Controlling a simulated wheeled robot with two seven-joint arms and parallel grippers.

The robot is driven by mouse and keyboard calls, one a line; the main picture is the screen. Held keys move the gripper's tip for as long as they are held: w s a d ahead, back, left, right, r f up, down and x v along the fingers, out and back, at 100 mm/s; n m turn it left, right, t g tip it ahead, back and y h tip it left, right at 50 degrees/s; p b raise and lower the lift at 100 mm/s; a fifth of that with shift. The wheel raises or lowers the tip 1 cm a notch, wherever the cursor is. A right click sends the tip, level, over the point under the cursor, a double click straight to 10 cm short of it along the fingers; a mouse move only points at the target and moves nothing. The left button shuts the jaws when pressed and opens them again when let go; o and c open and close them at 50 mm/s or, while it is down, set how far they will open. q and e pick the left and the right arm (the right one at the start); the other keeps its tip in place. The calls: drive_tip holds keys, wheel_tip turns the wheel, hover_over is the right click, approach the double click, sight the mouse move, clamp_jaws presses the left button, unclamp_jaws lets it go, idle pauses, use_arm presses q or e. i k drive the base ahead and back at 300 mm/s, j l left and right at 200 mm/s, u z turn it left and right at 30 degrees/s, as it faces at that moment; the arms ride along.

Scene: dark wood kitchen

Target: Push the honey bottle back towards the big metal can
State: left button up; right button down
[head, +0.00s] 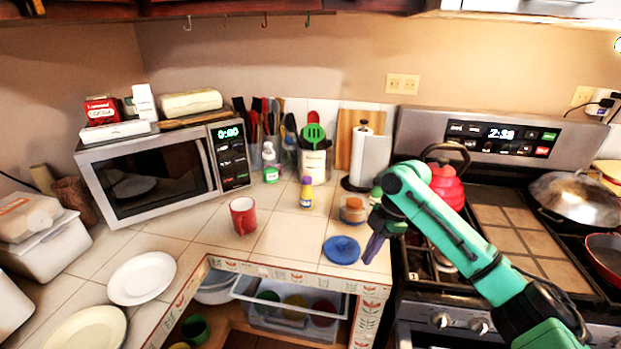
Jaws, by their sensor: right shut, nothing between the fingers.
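A small yellow bottle with a purple cap (306,194), which looks like the honey bottle, stands upright on the tiled counter. Behind it, close to the wall, stands a big pale can (313,166) holding a green slotted spatula and a red utensil. A small gap of counter shows between bottle and can. My right gripper (374,246) is shut and empty, pointing down near the counter's right front edge, to the right of and nearer than the bottle, not touching it. My left gripper is not in view.
A low brown jar (352,210) and a blue lid (341,250) lie between my right gripper and the bottle. A red mug (243,215) stands to the left. The stove with a red kettle (446,186) is right.

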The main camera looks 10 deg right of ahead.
sight(307, 195)
drive_tip(key=i, duration=1.3)
